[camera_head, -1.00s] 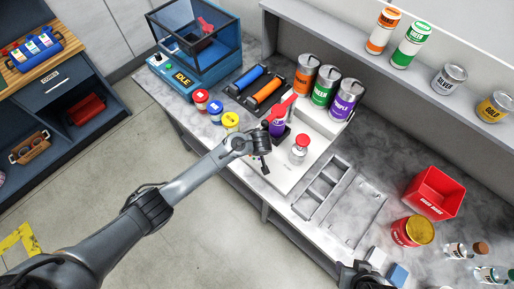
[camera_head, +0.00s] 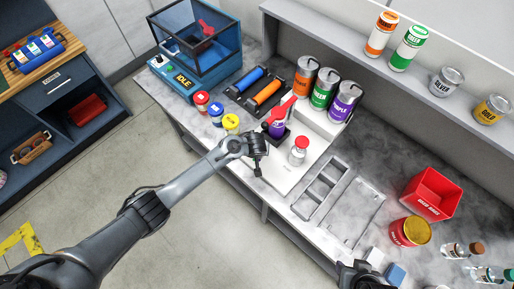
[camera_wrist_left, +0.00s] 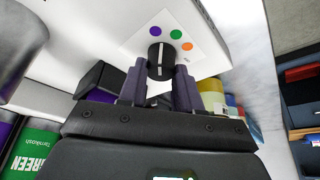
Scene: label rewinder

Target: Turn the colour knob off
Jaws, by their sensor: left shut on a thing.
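The colour knob (camera_wrist_left: 160,62) is black with a white line, on a white panel (camera_wrist_left: 205,62) with purple (camera_wrist_left: 155,30), green (camera_wrist_left: 176,34) and orange (camera_wrist_left: 187,46) dots. The white line runs nearly upright in the left wrist view, its upper end towards the purple and green dots. My left gripper (camera_wrist_left: 159,85) is shut on the knob, one finger on each side. In the head view my left gripper (camera_head: 258,171) is at the front edge of the white machine (camera_head: 283,183), and the knob is hidden there. My right gripper (camera_head: 362,272) shows only partly at the bottom edge; its jaws are unclear.
A grey tray (camera_head: 322,188) and red bin (camera_head: 434,194) are to the right.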

